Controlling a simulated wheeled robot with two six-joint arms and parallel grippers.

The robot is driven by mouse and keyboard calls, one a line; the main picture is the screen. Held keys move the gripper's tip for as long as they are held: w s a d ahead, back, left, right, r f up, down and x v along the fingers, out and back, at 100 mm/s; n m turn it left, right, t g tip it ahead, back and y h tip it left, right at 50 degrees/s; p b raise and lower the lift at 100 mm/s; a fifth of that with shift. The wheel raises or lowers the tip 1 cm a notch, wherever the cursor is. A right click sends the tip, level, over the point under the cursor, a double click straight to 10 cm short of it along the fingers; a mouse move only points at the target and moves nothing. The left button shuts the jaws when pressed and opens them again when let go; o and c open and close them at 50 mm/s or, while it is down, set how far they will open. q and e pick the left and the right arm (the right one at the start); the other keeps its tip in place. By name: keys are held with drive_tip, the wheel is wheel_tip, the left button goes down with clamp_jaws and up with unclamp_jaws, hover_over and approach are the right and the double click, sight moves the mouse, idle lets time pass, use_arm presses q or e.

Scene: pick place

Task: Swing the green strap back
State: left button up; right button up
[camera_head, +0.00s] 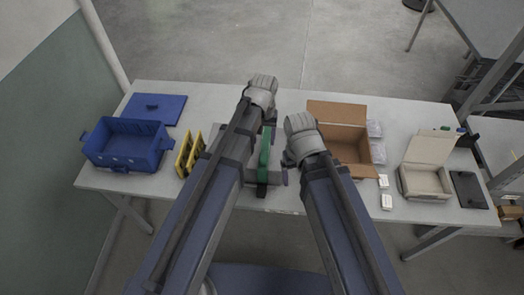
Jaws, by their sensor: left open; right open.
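A green strap (265,153) runs lengthwise on a grey fixture in the middle of the table, between my two arms. Its near end is dark (262,191). My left gripper (271,128) is at the far left side of the strap, with its fingers partly hidden by its wrist. My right gripper (285,169) is just right of the strap, with its fingers small in the picture. Both are open. Contact between either gripper and the strap cannot be told. My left arm hides part of the fixture.
On the white table (220,98), a blue crate (125,157) and blue lid (160,108) are left, beside yellow-black parts (184,158). An open cardboard box (345,137) is right. Further right are a white box (425,182), a dark tablet (469,189) and small white packs (386,202).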

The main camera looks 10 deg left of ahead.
sight(264, 154)
use_arm(q)
drive_tip(key=shift+f+b, duration=3.7)
drive_tip(key=shift+f, duration=0.15)
drive_tip(key=shift+c, duration=0.2)
clamp_jaws()
